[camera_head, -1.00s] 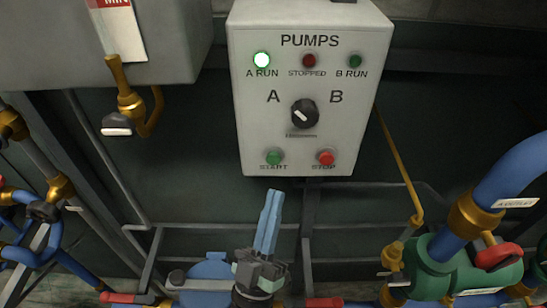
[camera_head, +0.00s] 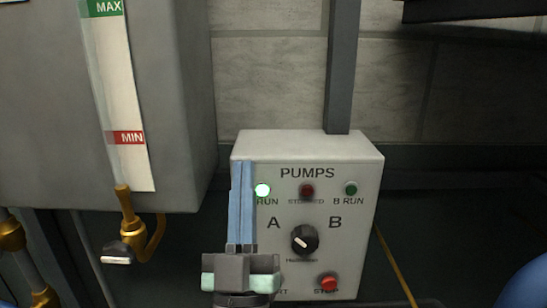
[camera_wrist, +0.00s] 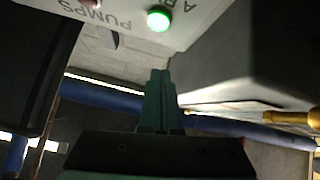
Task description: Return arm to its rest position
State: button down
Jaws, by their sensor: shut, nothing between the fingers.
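My gripper (camera_head: 242,168) points up in front of the left edge of the pump control box (camera_head: 350,260) in the head view. Its two blue fingers are together with nothing between them. They hide part of the A RUN label and part of the START button area. In the wrist view the shut fingers (camera_wrist: 160,75) point away from the camera, with the lit green A RUN lamp (camera_wrist: 158,20) just beyond their tips. The selector knob (camera_head: 304,240) sits between the letters A and B, its white mark toward A.
A grey tank (camera_head: 180,100) with a MAX/MIN level strip (camera_head: 118,80) stands left of the box. A brass valve (camera_head: 127,215) hangs below the strip. A grey post (camera_head: 342,70) rises behind the box. A blue pipe (camera_head: 525,285) shows at the lower right.

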jog(key=s+d+r+m, duration=0.1)
jog(key=s+r, duration=0.4)
jog(key=r, duration=0.5)
jog(key=s+d+r+m, duration=0.1)
jog(key=s+d+r, duration=0.1)
jog(key=s+r, duration=0.4)
notch_tip(320, 180, up, 4)
jog(key=shift+d+r+m, duration=0.25)
jog(key=shift+d+m, duration=0.1)
jog(key=shift+m, duration=0.05)
